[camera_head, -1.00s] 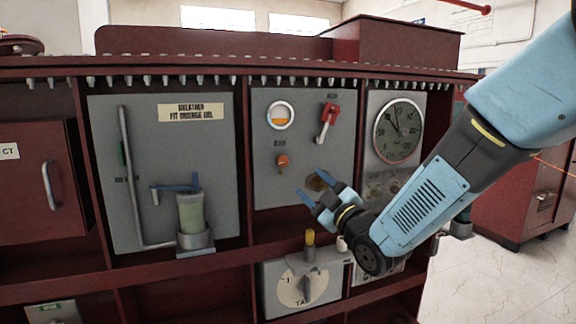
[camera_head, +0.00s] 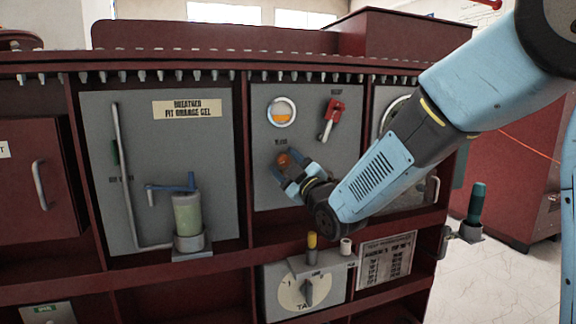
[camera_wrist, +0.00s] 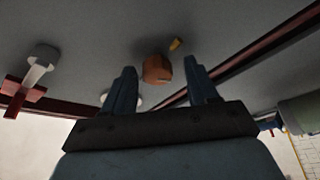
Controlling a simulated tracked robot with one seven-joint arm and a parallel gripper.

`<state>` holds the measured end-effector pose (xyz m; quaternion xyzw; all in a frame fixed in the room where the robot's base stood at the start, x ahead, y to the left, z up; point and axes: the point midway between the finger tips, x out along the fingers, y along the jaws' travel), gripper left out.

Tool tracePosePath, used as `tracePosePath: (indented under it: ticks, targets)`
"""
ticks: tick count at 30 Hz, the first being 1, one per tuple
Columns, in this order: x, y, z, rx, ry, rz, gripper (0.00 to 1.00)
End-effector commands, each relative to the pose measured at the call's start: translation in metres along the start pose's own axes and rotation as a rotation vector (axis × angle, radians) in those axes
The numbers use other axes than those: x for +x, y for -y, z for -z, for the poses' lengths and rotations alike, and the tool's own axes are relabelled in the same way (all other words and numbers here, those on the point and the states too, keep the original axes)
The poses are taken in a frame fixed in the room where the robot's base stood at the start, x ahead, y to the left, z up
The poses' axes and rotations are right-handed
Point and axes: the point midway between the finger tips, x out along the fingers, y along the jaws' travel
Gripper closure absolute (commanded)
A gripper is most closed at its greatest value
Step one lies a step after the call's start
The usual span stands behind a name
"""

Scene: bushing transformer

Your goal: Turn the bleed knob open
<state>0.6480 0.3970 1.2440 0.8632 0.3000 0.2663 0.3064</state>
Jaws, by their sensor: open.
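The bleed knob (camera_head: 283,159) is a small orange-brown knob on the grey middle panel (camera_head: 262,190), below a round sight glass. It also shows in the wrist view (camera_wrist: 157,69), ahead of and between my fingertips. My gripper (camera_head: 288,167) is open at the knob in the head view. In the wrist view my gripper (camera_wrist: 158,68) has one blue finger on each side of the knob, with visible gaps. I cannot tell how deep the fingers reach around it. The knob's label is too small to read.
A red-handled lever (camera_head: 332,118) and the sight glass (camera_head: 281,112) sit above on the same panel. A green breather cylinder (camera_head: 188,215) stands on the left panel. A dial box (camera_head: 304,291) with a yellow-topped post (camera_head: 311,240) is below. Red frame ribs border the panel.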

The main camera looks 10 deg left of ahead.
Motion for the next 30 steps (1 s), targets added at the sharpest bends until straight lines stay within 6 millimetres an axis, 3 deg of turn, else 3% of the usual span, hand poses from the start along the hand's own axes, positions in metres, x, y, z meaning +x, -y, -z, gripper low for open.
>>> tracePosePath:
  ticks: [3, 20, 24, 30]
  targets:
    - [-0.0005, -0.0017, -0.0015, -0.001, 0.002, -0.002, 0.42]
    - [-0.0011, -0.0031, -0.0027, -0.002, 0.004, -0.004, 0.95]
    - [-0.0012, -0.003, -0.0031, 0.022, 0.005, -0.014, 0.97]
    - [-0.0012, -0.0021, -0.0029, 0.189, 0.011, -0.077, 0.97]
